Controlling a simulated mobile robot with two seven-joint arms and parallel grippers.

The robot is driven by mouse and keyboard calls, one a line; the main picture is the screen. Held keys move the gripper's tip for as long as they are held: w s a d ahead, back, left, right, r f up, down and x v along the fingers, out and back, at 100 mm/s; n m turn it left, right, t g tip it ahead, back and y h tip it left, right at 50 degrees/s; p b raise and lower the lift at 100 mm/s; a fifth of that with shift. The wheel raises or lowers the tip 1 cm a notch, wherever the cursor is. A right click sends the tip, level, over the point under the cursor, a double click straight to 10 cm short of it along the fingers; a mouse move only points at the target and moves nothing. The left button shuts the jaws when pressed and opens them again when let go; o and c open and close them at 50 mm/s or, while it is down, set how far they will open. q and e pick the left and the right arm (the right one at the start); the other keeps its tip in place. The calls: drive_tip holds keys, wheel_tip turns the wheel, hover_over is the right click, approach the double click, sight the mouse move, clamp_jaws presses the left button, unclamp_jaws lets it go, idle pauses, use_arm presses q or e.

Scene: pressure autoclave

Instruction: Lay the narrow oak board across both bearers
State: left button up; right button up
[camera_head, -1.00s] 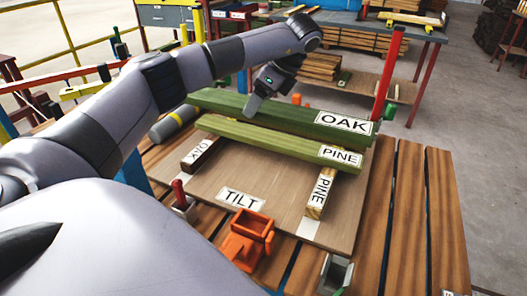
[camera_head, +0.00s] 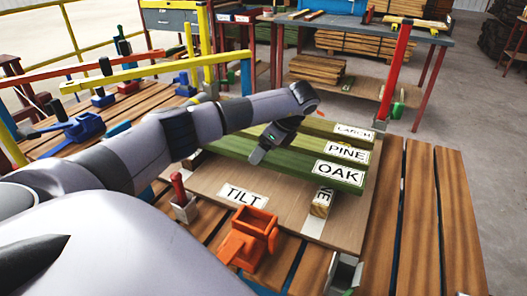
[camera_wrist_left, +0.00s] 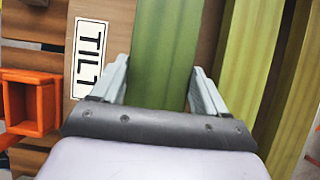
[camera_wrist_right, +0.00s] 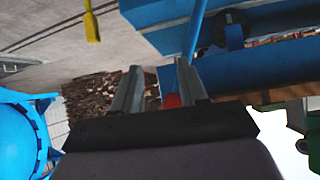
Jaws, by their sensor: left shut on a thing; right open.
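The green oak board (camera_head: 300,168), labelled OAK, is in my left gripper (camera_head: 263,155). In the left wrist view the fingers (camera_wrist_left: 157,78) straddle the green board (camera_wrist_left: 168,40). Its labelled end passes over the pine-labelled bearer (camera_head: 320,204), hiding that bearer's far part. I cannot tell whether board and bearer touch. The other bearer is hidden behind my left arm and the board. The board labelled PINE (camera_head: 310,145) and another board, seemingly LARCH (camera_head: 325,128), are just behind. My right gripper (camera_wrist_right: 158,88) is open and empty in the right wrist view.
A brown panel (camera_head: 285,215) with a TILT label lies under the bearers on a slatted table (camera_head: 425,220). An orange holder (camera_head: 248,240) and a red-handled fixture (camera_head: 182,203) stand at its near side. A red post (camera_head: 391,75) rises behind. The right-hand slats are clear.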

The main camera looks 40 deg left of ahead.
use_arm(q)
drive_tip(key=shift+f, duration=0.4)
drive_tip(key=o, duration=1.7)
drive_tip(key=shift+d+r, duration=0.1)
drive_tip(key=p+v, duration=0.1)
drive_tip(key=v, duration=0.9)
drive_tip(key=shift+r+p, duration=0.4)
drive_tip(key=shift+w+d+r, duration=0.15)
drive_tip(key=shift+d+r, duration=0.25)
